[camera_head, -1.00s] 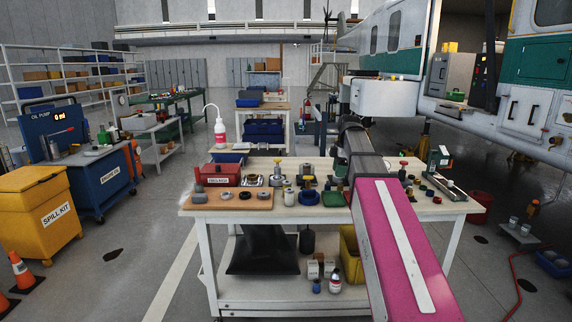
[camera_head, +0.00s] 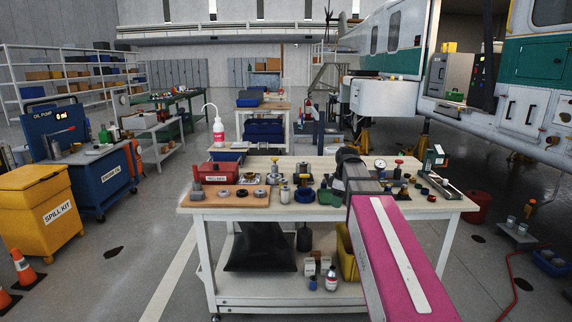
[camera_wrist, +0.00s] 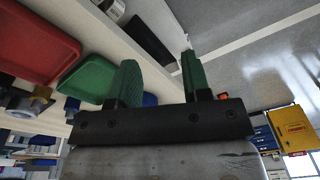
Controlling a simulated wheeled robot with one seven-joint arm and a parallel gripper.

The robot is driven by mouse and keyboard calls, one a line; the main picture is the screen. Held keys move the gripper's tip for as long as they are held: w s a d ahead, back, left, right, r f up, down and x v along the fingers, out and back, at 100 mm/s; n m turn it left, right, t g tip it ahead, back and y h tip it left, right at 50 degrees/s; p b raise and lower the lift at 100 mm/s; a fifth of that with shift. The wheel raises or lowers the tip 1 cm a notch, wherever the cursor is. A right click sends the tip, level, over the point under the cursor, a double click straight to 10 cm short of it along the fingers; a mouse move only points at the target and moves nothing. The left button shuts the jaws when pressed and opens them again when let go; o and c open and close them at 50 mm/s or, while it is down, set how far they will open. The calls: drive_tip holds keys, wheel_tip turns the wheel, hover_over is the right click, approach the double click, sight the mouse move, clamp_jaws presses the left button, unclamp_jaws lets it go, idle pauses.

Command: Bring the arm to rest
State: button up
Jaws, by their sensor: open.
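My arm reaches in from the lower right of the head view, its pink link (camera_head: 395,255) in front of the white workbench (camera_head: 440,208). The dark far end of the arm (camera_head: 352,170) is over the right part of the bench; my fingertips cannot be made out there. In the wrist view my gripper (camera_wrist: 160,76) shows two green fingers held apart with nothing between them. A green tray (camera_wrist: 88,82) and a red tray (camera_wrist: 35,45) show left of the fingers in this tilted view, apparently clear of them.
The bench carries a red bin (camera_head: 212,172), a wooden board (camera_head: 205,201) and several small parts. A white bottle (camera_head: 218,132) stands behind. A yellow spill kit bin (camera_head: 42,205) is at left.

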drive_tip(key=s+f+m, duration=0.6)
drive_tip(key=s+f, duration=0.3)
drive_tip(key=f, duration=0.3)
drive_tip(key=s+a+f+m+h, duration=0.1)
drive_tip(key=s+f+m, duration=0.6)
drive_tip(key=f, duration=0.4)
drive_tip(key=shift+s+f, duration=0.4)
drive_tip(key=shift+s, duration=0.45)
